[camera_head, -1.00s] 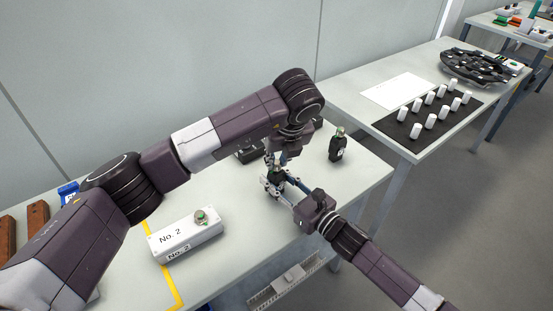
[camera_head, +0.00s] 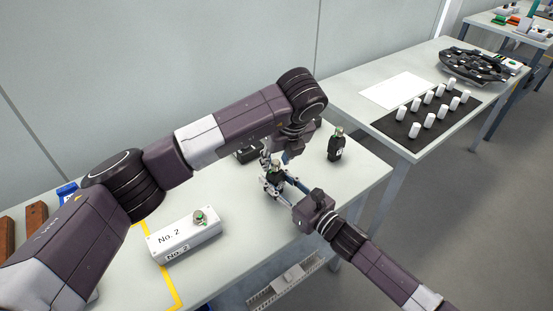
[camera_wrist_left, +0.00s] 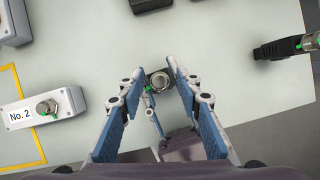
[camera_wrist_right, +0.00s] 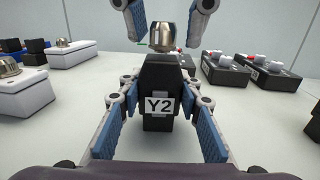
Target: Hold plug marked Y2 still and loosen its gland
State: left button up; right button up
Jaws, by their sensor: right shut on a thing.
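The plug marked Y2 (camera_wrist_right: 158,88) is a black block standing upright, with a silver metal gland (camera_wrist_right: 168,30) on top and a bit of green beside it. My right gripper (camera_wrist_right: 160,105) is shut on the plug's body from the sides, at the table's near side. My left gripper (camera_wrist_left: 157,78) points down from above. Its fingers are open on either side of the gland (camera_wrist_left: 159,82), with gaps visible in the right wrist view. In the head view the plug (camera_head: 275,175) is partly hidden by the fingers.
Another black plug (camera_head: 336,146) stands to the right; its mark is unreadable. A white box labelled No. 2 (camera_head: 185,239) sits to the left by a yellow line. Dark boxes (camera_wrist_right: 228,70) stand behind. A second table (camera_head: 440,70) holds white cylinders on a black mat.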

pick_arm(q)
jog(key=m, duration=0.2)
jog(key=m+h, duration=0.1)
jog(key=m, duration=0.1)
jog(key=m+h, duration=0.1)
jog(key=shift+a+m, duration=0.3)
jog(key=shift+m, duration=0.1)
jog(key=m+h, duration=0.1)
jog(key=m, duration=0.2)
jog(key=shift+m+h, duration=0.3)
grip_shut()
jog(key=shift+d, duration=0.15)
